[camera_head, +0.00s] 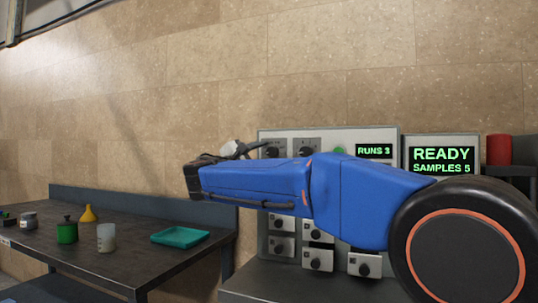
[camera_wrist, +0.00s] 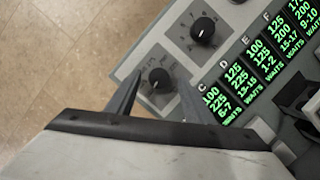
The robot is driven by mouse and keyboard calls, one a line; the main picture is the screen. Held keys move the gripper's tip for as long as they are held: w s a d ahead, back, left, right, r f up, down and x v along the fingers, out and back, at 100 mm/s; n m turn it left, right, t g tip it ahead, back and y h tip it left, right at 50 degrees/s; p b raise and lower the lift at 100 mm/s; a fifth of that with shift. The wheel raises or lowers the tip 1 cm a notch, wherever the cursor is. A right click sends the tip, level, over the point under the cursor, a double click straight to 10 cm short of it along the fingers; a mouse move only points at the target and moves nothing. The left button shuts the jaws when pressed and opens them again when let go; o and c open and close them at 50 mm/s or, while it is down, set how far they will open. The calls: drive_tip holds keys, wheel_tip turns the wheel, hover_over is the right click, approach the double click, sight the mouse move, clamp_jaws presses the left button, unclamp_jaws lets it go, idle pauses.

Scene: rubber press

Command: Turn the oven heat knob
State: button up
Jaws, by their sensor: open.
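A grey control panel (camera_head: 328,139) stands against the wall, with two black dial knobs near its top left. In the wrist view one knob (camera_wrist: 159,78) shows between the fingertips of my gripper (camera_wrist: 158,82). The fingers are apart, one on each side of this knob; I cannot tell whether they touch it or how far above it they are. A second black knob (camera_wrist: 203,28) sits up and to the right, outside the fingers. Their labels are too small to read, so I cannot tell which knob sets the oven heat. My blue arm hides the middle of the panel.
A green-lit readout table (camera_wrist: 262,72) lies beside the knobs. Lower on the panel are several smaller knobs (camera_head: 318,259). A READY screen (camera_head: 441,160) and a red cylinder (camera_head: 498,149) are at right. A dark bench (camera_head: 120,262) at left holds a teal tray (camera_head: 180,237) and small vessels.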

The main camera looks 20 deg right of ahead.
drive_tip(key=shift+x, duration=0.9)
drive_tip(key=c, duration=1.1)
drive_tip(key=shift+o, duration=0.2)
drive_tip(key=shift+m, duration=0.4)
drive_tip(key=m+g, duration=0.1)
drive_tip(key=m, duration=0.2)
drive_tip(key=shift+m+g, duration=0.3)
drive_tip(key=shift+m, duration=0.1)
drive_tip(key=shift+a+m+g+y, duration=0.1)
drive_tip(key=shift+m+g+y, duration=0.35)
drive_tip(key=shift+m, duration=1.45)
